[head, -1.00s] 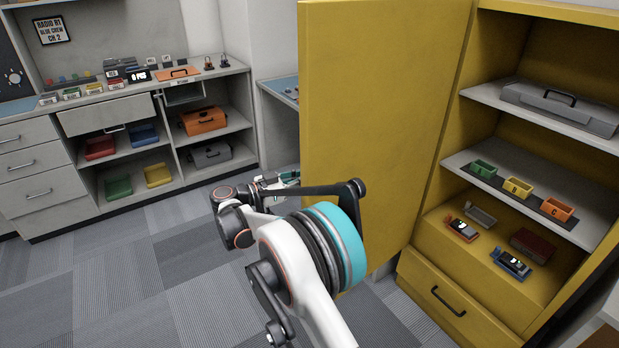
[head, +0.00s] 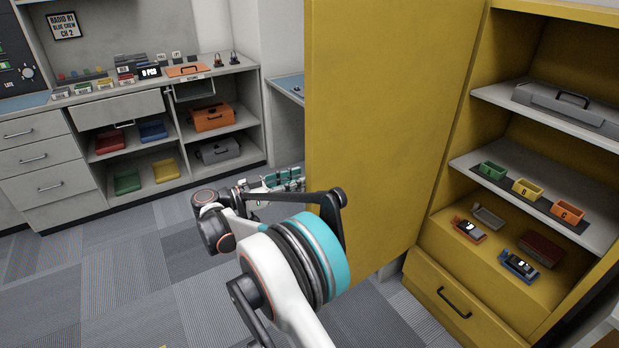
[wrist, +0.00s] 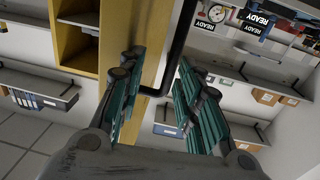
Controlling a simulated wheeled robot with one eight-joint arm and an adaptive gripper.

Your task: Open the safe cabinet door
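The yellow safe cabinet (head: 522,332) stands at the right in the head view. Its yellow door (head: 385,120) stands wide open, and the shelves behind it are exposed. My gripper (head: 278,182) is beside the door's left edge, low down, partly behind my arm. In the wrist view my gripper (wrist: 163,105) is open, with teal-padded fingers spread apart. A black bar handle (wrist: 177,50) on the door (wrist: 150,60) reaches in between the fingers. I see no finger clamped on it; whether one touches it I cannot tell.
The cabinet holds a grey case (head: 565,105), small green, yellow and orange bins (head: 527,188), and radios (head: 520,265) on lower surfaces. A grey workbench (head: 120,95) with drawers and cases runs along the left. The carpet (head: 120,280) between is clear.

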